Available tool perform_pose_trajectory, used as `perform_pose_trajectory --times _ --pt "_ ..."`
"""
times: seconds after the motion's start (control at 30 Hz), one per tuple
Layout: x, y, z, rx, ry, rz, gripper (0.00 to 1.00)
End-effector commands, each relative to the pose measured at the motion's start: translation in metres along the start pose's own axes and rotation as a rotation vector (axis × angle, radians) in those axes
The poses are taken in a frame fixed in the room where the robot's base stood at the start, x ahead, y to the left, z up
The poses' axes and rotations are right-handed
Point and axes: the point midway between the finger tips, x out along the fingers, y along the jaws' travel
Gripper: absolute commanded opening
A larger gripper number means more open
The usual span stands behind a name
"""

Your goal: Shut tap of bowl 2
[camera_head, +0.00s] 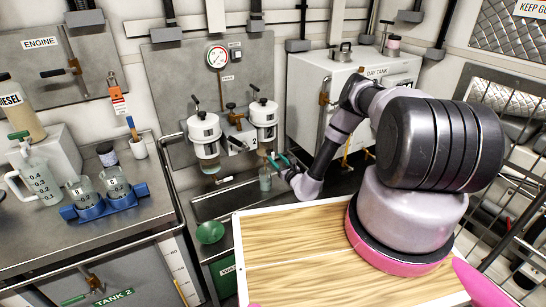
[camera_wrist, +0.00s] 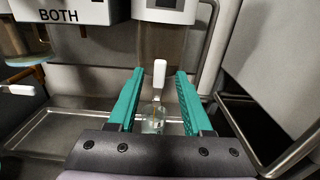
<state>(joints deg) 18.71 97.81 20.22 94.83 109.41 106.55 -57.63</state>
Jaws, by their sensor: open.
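My gripper (camera_head: 278,161) is below the right bowl. In the wrist view my gripper (camera_wrist: 159,74) has its teal fingers spread. A white tap lever (camera_wrist: 160,73) stands upright between the fingers, with a gap on both sides. A clear jar (camera_wrist: 154,119) is below the lever; it also shows in the head view (camera_head: 265,178). The tap body is mostly hidden.
Another white lever (camera_wrist: 18,89) lies flat at the left in the wrist view. A metal tray (camera_wrist: 60,130) lies below. A bent pipe (camera_wrist: 208,45) and a rail (camera_wrist: 245,130) are close on the right. The white day tank (camera_head: 312,90) stands right of the bowls.

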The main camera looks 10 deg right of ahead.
Motion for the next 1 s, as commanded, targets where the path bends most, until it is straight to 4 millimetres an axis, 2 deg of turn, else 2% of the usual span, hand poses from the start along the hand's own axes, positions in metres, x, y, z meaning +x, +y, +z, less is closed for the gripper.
perform_pose_trajectory --times 0.1,0.2,0.57,0.63,0.7,0.73,1.0 --pt "0.018 0.001 0.000 -0.001 -0.002 0.002 0.50" --pt "0.028 0.001 0.000 0.000 -0.001 0.001 0.50" --pt "0.034 0.000 0.000 0.001 0.000 0.001 0.50" --pt "0.034 0.000 0.000 0.001 0.000 0.001 0.31" --pt "0.034 0.000 0.000 0.001 0.000 0.001 0.04" --pt "0.034 0.000 0.000 0.001 0.000 0.001 0.00" --pt "0.033 0.000 0.000 0.010 0.000 0.001 0.00"
